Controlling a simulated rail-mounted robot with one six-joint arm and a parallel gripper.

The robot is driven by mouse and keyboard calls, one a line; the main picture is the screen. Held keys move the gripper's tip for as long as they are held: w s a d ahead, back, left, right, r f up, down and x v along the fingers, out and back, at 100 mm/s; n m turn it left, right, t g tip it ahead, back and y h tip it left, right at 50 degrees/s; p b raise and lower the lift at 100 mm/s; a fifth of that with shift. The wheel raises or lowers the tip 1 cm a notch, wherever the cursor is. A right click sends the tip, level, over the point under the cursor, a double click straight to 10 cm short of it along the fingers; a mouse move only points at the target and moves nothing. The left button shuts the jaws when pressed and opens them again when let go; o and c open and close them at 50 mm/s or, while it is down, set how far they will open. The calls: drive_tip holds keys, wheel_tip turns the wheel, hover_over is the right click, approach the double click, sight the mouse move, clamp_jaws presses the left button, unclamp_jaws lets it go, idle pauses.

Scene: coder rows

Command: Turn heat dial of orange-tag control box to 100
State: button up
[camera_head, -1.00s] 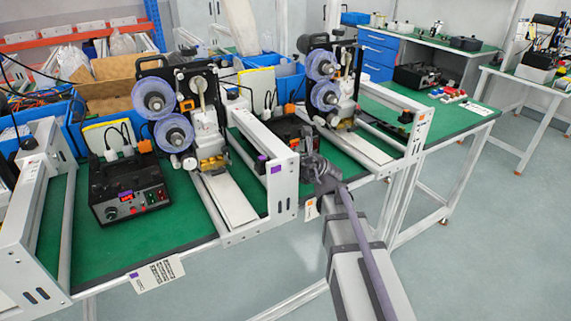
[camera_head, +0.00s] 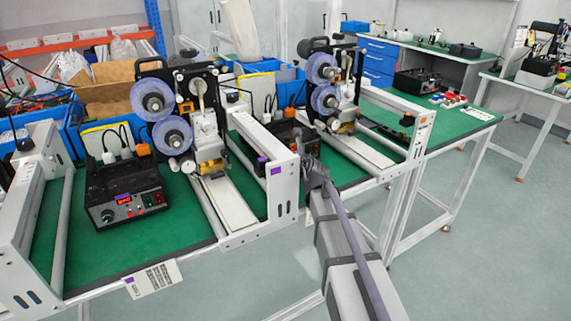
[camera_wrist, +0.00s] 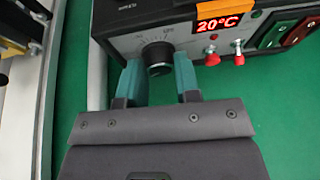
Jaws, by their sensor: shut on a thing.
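The control box (camera_wrist: 135,30) fills the top of the wrist view. Its red display (camera_wrist: 217,23) reads 20°C. The black heat dial (camera_wrist: 158,58) sits left of the display, with scale marks around it. My gripper (camera_wrist: 159,73) has its two teal fingertips on either side of the dial, shut on it. In the head view this box (camera_head: 284,131) stands in the middle station, partly hidden by my gripper (camera_head: 308,145) and the white frame. An orange tag (camera_head: 402,154) is on that station's right frame end.
Red knobs (camera_wrist: 212,59) and rocker switches (camera_wrist: 275,34) are right of the dial. A white frame beam (camera_wrist: 25,110) runs along the left in the wrist view. Another control box (camera_head: 122,190) stands in the left station, whose frame has a purple tag (camera_head: 276,171).

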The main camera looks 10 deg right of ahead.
idle(0.3)
drive_tip(key=m+y, duration=0.2)
drive_tip(key=shift+d+f+m+g, duration=0.1)
drive_tip(key=shift+d+m+g, duration=0.05)
drive_tip(key=shift+m+g, duration=0.2)
drive_tip(key=m+y+b, duration=0.1)
drive_tip(key=m+y, duration=0.1)
drive_tip(key=m, duration=0.1)
drive_tip(key=shift+d+f+b, duration=0.1)
drive_tip(key=shift+b, duration=0.2)
drive_tip(key=m+y+b, duration=0.1)
drive_tip(key=m, duration=0.1)
drive_tip(key=m+y+b, duration=0.1)
drive_tip(key=m, duration=0.1)
drive_tip(key=shift+f+y+b, duration=0.15)
drive_tip(key=shift+y+b, duration=0.15)
drive_tip(key=shift+b, duration=0.05)
drive_tip(key=shift+m+t+y+b, duration=0.45)
drive_tip(key=shift+m+y+b, duration=0.4)
drive_tip(key=shift+m, duration=0.9)
drive_tip(key=o, duration=0.6)
drive_tip(key=shift+d, duration=0.1)
drive_tip(key=shift+o, duration=0.2)
drive_tip(key=v, duration=1)
drive_tip(key=shift+s+d, duration=0.2)
drive_tip(key=shift+s, duration=0.1)
